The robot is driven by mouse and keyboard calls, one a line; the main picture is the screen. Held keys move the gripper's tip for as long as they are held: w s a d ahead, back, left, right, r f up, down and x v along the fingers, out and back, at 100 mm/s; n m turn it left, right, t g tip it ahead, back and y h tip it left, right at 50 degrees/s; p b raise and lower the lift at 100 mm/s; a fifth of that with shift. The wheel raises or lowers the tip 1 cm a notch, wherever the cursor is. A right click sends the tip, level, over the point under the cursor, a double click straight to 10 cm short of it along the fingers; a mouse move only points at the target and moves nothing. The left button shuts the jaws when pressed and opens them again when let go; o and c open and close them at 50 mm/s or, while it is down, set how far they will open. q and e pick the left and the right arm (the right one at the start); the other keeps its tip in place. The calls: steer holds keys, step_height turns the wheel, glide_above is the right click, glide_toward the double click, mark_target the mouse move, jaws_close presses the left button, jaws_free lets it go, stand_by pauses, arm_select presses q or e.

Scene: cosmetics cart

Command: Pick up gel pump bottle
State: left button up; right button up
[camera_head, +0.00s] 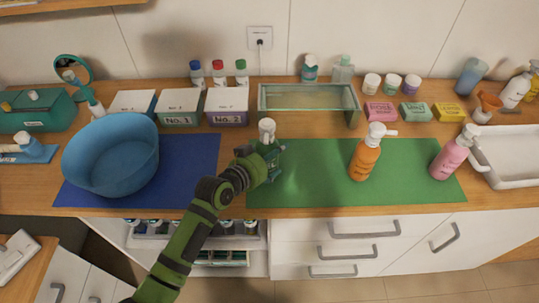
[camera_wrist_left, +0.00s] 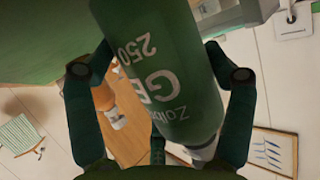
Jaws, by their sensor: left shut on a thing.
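The gel pump bottle (camera_head: 267,128) is green with a white pump top, and shows at the left end of the green mat (camera_head: 315,190) in the head view. In the left wrist view the bottle (camera_wrist_left: 165,85) fills the middle, with pale lettering "GEL" and "250" on it. My left gripper (camera_head: 265,156) is shut on the bottle, one finger on each side of it. The gripper partly hides the bottle's body in the head view. I cannot tell whether its base touches the mat. My right gripper is not in view.
An orange pump bottle (camera_head: 364,158) and a pink pump bottle (camera_head: 447,160) stand to the right. A blue basin (camera_head: 111,155) sits on the blue mat (camera_head: 200,185) at left. Boxes (camera_head: 180,105) and a glass tray (camera_head: 308,89) stand behind. The green mat's middle is clear.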

mark_target(269, 146)
arm_select(q)
steer(key=shift+r+p, duration=0.45)
steer(key=shift+r, duration=0.05)
step_height(269, 146, up, 4)
steer(key=p, duration=0.3)
steer(key=shift+w+f+p, duration=0.1)
steer(key=shift+p, duration=0.3)
steer(key=s+d+r+p, duration=0.3)
steer(key=s+d+r, duration=0.3)
steer(key=d, duration=0.4)
steer(key=shift+s+r, duration=0.15)
steer(key=shift+a, duration=0.1)
